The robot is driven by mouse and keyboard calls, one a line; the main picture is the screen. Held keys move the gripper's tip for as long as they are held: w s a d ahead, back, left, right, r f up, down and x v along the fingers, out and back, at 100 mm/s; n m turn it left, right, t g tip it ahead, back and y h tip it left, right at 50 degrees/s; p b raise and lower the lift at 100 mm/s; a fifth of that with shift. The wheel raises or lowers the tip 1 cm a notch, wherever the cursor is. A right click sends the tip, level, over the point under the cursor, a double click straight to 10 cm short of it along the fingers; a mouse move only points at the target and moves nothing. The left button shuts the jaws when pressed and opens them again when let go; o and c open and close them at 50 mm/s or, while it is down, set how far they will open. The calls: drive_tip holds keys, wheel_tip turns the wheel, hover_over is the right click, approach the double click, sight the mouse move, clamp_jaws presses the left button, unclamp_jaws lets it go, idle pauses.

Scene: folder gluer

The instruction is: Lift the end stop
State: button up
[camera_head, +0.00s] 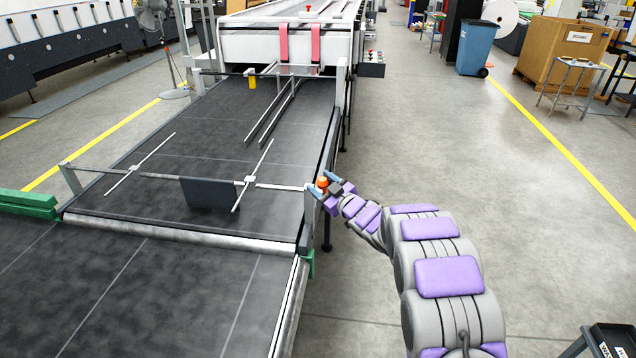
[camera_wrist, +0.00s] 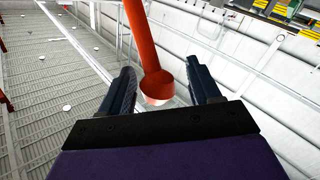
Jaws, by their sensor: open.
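The end stop appears to be the dark upright plate (camera_head: 210,194) hanging from a crossbar (camera_head: 270,186) over the belt. At the crossbar's right end is an orange knob or handle (camera_head: 322,182). In the wrist view an orange rod with a rounded end (camera_wrist: 148,50) stands between my fingers. My gripper (camera_head: 325,185) is open at the orange handle, one finger on each side; it also shows in the wrist view (camera_wrist: 160,70). Gaps show between the rod and both fingers there. The plate's lower edge is close to the belt; contact cannot be told.
The dark belt (camera_head: 215,125) runs back to a white machine (camera_head: 285,45) with red straps. Thin guide rods (camera_head: 140,165) stand above the belt. A side rail (camera_head: 330,140) edges it near my gripper.

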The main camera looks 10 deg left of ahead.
drive_tip(key=shift+w+a, duration=0.35)
drive_tip(key=shift+a, duration=0.15)
drive_tip(key=shift+w+a, duration=0.15)
drive_tip(key=shift+w, duration=0.25)
drive_tip(key=shift+w+d+r, duration=0.1)
drive_tip(key=shift+d, duration=0.2)
drive_tip(key=shift+a, duration=0.35)
drive_tip(key=c, duration=0.4)
clamp_jaws()
